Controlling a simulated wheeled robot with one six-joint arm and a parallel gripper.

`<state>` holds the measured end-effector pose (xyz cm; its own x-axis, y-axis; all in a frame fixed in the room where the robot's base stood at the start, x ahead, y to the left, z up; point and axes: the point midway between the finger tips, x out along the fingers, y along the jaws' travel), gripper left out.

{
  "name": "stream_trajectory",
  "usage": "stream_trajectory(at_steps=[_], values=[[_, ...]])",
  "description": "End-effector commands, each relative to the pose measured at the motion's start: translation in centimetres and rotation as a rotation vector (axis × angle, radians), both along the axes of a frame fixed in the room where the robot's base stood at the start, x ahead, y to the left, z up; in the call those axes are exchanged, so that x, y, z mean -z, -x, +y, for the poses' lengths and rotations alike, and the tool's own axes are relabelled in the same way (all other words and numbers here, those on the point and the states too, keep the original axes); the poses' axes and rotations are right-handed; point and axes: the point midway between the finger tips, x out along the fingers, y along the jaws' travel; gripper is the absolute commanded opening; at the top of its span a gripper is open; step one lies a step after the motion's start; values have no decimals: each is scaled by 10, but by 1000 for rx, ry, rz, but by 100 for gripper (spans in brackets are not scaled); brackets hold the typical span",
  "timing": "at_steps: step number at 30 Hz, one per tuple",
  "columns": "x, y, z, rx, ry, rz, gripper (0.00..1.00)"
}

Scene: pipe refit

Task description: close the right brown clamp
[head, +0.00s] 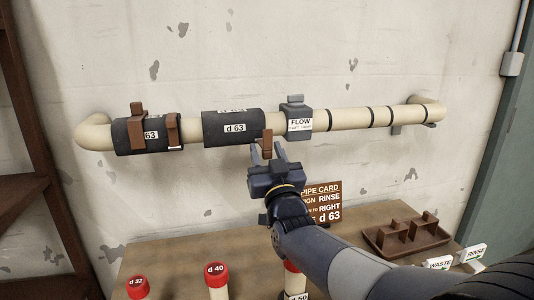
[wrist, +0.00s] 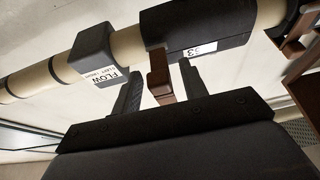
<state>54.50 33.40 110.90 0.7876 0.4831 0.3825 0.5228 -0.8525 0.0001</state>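A brown clamp piece (head: 267,140) sits at the right end of the middle black sleeve (head: 233,127), which is marked d 63, just left of the FLOW unit. In the wrist view the brown piece (wrist: 159,78) stands between my gripper's two fingers (wrist: 162,92), with a visible gap on each side. My gripper (head: 268,153) is open below the pipe. Its fingers point up at the pipe. How far the clamp is closed is hard to tell. Two more brown clamps (head: 137,127) (head: 173,131) are on the left black sleeve (head: 151,135).
The cream pipe (head: 350,118) runs along the wall, with the grey FLOW unit (head: 297,120) close by on the right. Below, a table holds a pipe card (head: 322,203), a brown tray (head: 410,250), red-capped tubes (head: 216,270) and WASTE and RINSE tags (head: 439,263) (head: 474,253).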

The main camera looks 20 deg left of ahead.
Motion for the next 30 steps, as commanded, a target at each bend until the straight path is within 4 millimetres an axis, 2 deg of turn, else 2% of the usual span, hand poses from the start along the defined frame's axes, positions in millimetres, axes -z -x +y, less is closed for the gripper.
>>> stream_trajectory(at_steps=[2, 15, 30], values=[[0, 0, 0, 0, 0, 0, 34], [0, 0, 0, 0, 0, 0, 0], [-4, 1, 0, 0, 11, 20, 0]])
